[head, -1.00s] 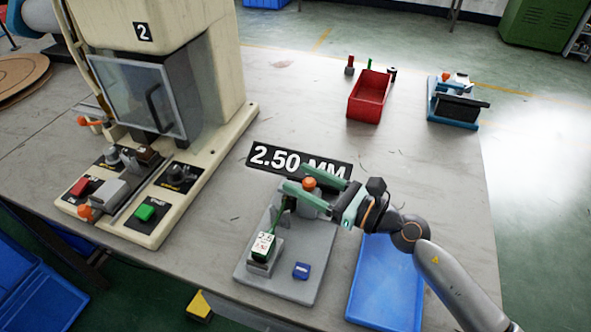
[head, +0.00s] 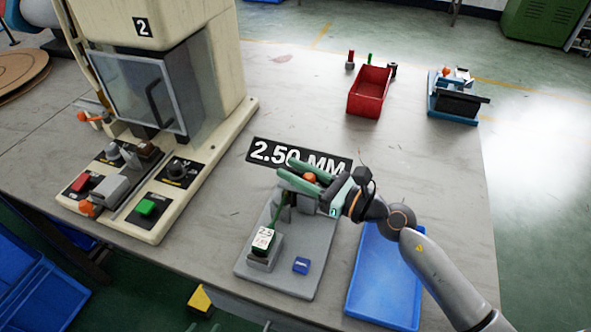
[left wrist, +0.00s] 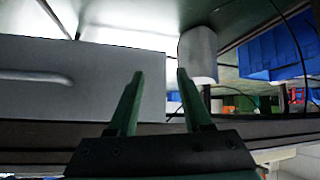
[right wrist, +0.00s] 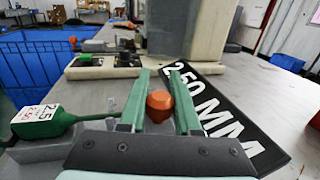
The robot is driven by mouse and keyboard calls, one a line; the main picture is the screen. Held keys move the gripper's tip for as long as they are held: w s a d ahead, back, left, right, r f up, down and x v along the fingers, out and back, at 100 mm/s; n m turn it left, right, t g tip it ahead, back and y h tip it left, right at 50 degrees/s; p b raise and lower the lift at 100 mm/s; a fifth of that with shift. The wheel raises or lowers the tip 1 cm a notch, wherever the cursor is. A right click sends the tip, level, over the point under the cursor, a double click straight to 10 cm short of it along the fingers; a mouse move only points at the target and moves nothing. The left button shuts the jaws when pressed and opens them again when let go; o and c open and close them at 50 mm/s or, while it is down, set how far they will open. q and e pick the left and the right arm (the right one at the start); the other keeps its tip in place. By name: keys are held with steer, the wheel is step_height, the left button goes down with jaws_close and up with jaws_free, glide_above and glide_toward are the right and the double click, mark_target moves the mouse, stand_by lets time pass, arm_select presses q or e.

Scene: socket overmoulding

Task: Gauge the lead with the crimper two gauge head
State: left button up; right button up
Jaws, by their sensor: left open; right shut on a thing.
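A grey gauge head (head: 283,262) stands on the table in front of the press marked 2. Its orange knob (right wrist: 160,106) is between the green fingers of my right gripper (right wrist: 160,74), which is shut on it. The knob also shows in the head view (head: 310,178). A green lead piece (right wrist: 72,119) with a white 2.5 tag (right wrist: 37,114) sits at the gauge's near block; the tag shows in the head view (head: 264,238). Where the lead meets the gauge is partly hidden. My left gripper (left wrist: 160,73) is open and empty, away from the gauge.
A black 2.50 MM plate (head: 262,151) lies behind the gauge. The press (head: 150,90) with its buttons stands left. A blue tray (head: 385,285) is at the right. A red bin (head: 369,92) and blue fixture (head: 452,105) are farther back. The right middle of the table is clear.

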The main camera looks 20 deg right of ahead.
mark_target(317, 184)
jaws_close()
stand_by(0.8)
steer(key=shift+s+d+f, duration=0.15)
steer(key=shift+d, duration=0.15)
steer(key=s+d+b, duration=0.2)
steer(key=d, duration=0.1)
steer(key=shift+s+d, duration=0.1)
